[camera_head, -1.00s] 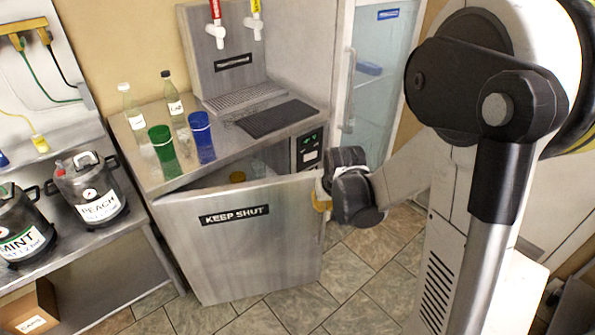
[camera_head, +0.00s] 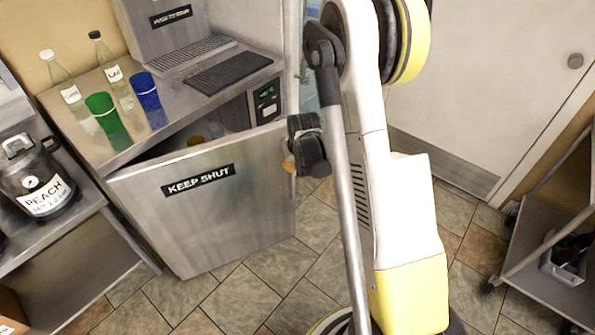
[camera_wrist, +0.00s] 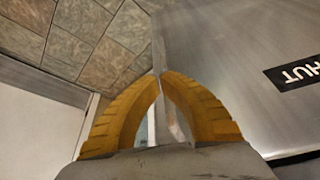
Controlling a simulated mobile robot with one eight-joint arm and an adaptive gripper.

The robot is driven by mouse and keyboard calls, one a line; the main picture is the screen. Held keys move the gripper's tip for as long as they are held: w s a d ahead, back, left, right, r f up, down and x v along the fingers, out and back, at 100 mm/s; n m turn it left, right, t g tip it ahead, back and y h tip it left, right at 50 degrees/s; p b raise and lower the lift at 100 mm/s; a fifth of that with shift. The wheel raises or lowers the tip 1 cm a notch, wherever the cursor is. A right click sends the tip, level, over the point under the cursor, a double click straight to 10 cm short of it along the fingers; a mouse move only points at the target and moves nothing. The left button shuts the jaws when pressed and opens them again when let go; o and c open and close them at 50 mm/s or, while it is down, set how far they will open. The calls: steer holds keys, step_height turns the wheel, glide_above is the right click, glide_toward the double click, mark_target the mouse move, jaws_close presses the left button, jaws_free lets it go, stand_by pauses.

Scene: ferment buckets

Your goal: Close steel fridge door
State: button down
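The steel fridge door (camera_head: 215,220) carries a black "KEEP SHUT" label and stands ajar. Its left side is close to the cabinet, and its right edge is swung out, leaving a wedge-shaped gap under the counter. My gripper (camera_head: 290,163) is at the upper part of that right edge. In the wrist view its two orange fingers (camera_wrist: 158,74) come together at the tips, with the edge of the door (camera_wrist: 220,50) between them. The exact contact at the tips is small and partly hidden. An orange-yellow item shows inside the gap.
On the counter stand a green cup (camera_head: 107,118), a blue cup (camera_head: 148,100), two bottles and a black mat (camera_head: 228,72). A "PEACH" keg (camera_head: 38,180) sits on a shelf at left. A grey cart (camera_head: 545,215) stands at right. Tiled floor in front of the door is clear.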

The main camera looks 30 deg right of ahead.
steer(key=shift+w+d+r, duration=0.1)
steer(key=shift+w+d, duration=0.05)
steer(key=shift+w, duration=0.35)
steer(key=shift+w+d, duration=0.15)
steer(key=shift+w, duration=0.35)
